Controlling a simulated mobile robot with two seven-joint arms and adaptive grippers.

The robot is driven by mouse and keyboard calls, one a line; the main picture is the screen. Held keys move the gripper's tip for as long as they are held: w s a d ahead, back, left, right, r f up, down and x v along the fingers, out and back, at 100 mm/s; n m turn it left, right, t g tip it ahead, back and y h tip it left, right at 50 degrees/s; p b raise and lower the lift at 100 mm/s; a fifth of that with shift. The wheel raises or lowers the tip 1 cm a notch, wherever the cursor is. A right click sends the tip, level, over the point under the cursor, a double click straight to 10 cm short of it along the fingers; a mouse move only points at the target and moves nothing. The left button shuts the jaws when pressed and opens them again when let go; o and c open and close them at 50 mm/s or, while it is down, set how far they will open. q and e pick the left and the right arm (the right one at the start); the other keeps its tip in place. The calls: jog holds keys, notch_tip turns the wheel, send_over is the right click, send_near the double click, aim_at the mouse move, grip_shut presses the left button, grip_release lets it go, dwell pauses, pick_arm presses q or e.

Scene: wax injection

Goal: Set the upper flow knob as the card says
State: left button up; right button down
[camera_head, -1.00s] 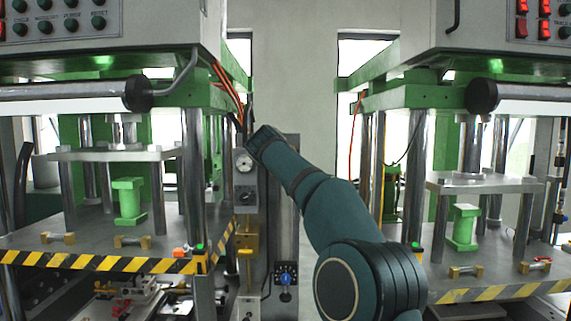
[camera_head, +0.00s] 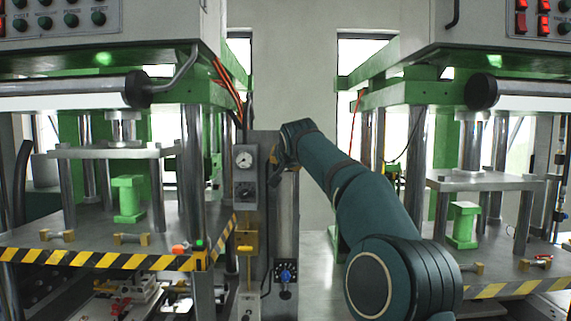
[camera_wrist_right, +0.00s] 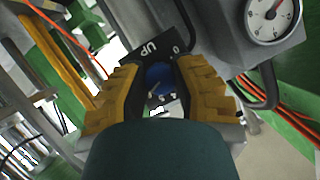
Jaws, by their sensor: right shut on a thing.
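The upper flow knob is blue (camera_wrist_right: 159,78) and sits between the yellow fingers of my right gripper (camera_wrist_right: 158,88) in the right wrist view. The fingers are shut on it from both sides, hiding much of it. A dark plate (camera_wrist_right: 150,48) behind it reads "UP" and "0"; the rest of its scale is covered. In the head view my right gripper (camera_head: 274,158) is at the upper part of the narrow panel between the two presses, mostly hidden by my wrist. I cannot read the knob's setting. I cannot make out the card. My left gripper is out of view.
A lower blue knob (camera_head: 286,274) on a dark plate is further down the panel. Orange hoses (camera_head: 226,90) hang by the left press. Press posts flank the gap (camera_head: 320,255) where my arm reaches in.

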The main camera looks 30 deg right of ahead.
jog(key=shift+f+m+t+y+b, duration=0.1)
jog(key=shift+m+t+y+b, duration=0.55)
jog(key=shift+m, duration=0.75)
jog(key=c, duration=0.7)
grip_release()
jog(key=shift+w, duration=0.1)
jog(key=v, duration=1.2)
